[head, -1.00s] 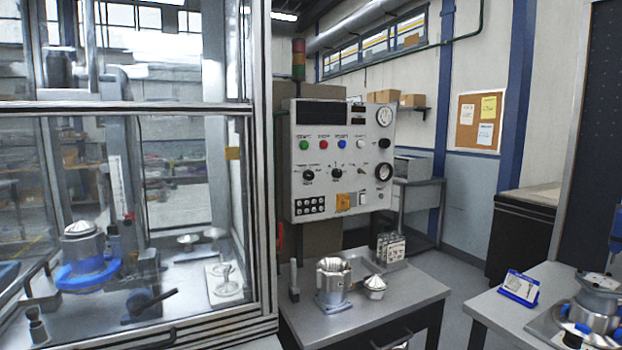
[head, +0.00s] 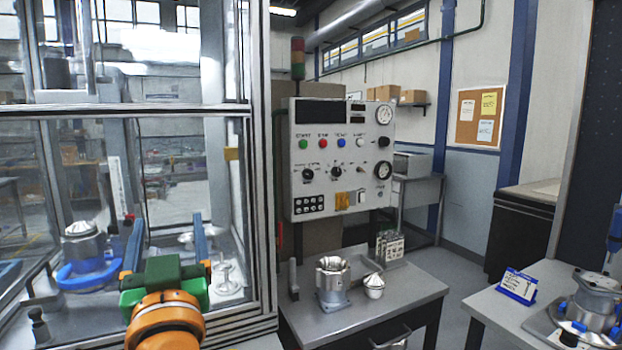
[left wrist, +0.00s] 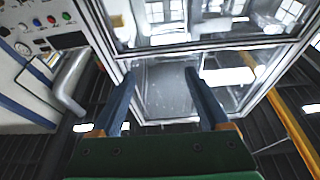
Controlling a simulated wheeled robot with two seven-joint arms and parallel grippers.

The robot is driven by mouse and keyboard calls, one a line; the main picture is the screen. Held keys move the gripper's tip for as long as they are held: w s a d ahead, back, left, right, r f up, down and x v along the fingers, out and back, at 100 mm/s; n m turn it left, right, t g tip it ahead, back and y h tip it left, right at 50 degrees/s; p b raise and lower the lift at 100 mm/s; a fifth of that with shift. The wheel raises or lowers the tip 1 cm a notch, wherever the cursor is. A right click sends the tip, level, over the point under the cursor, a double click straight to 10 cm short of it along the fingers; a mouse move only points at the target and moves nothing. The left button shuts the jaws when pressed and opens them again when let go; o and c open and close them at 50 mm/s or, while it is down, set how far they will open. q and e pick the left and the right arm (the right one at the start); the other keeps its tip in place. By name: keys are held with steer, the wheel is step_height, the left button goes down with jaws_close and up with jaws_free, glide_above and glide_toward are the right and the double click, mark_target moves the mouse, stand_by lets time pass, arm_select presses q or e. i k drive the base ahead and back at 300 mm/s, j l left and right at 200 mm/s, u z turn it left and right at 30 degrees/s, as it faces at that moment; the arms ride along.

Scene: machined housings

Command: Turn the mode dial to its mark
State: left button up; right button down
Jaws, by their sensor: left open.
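The white control panel (head: 300,206) stands upright behind the small table. It carries two black dials in its middle row, a left one (head: 308,173) and a centre one (head: 336,171). Their labels are too small to tell which is the mode dial or where its mark lies. My left gripper (head: 167,219) is open and empty, in front of the glass enclosure, left of the panel and well apart from it. In the left wrist view its two blue fingers (left wrist: 160,74) are spread, and the panel (left wrist: 70,40) shows at the upper left. My right gripper is out of view.
The framed glass enclosure (head: 262,200) stands close by the left gripper. A metal table (head: 380,310) below the panel bears a machined housing (head: 333,285) and a small cone-topped part (head: 373,286). Another bench (head: 490,305) is at right. The space before the panel is open.

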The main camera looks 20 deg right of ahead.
mark_target(306, 174)
steer(key=i+l, duration=0.3)
steer(key=l, duration=0.15)
steer(key=i+l, duration=0.25)
steer(key=l, duration=0.15)
steer(key=i+l, duration=0.3)
steer(key=l, duration=0.15)
steer(key=i+l, duration=0.25)
steer(key=l, duration=0.15)
steer(key=i+l, duration=0.3)
steer(key=l, duration=0.15)
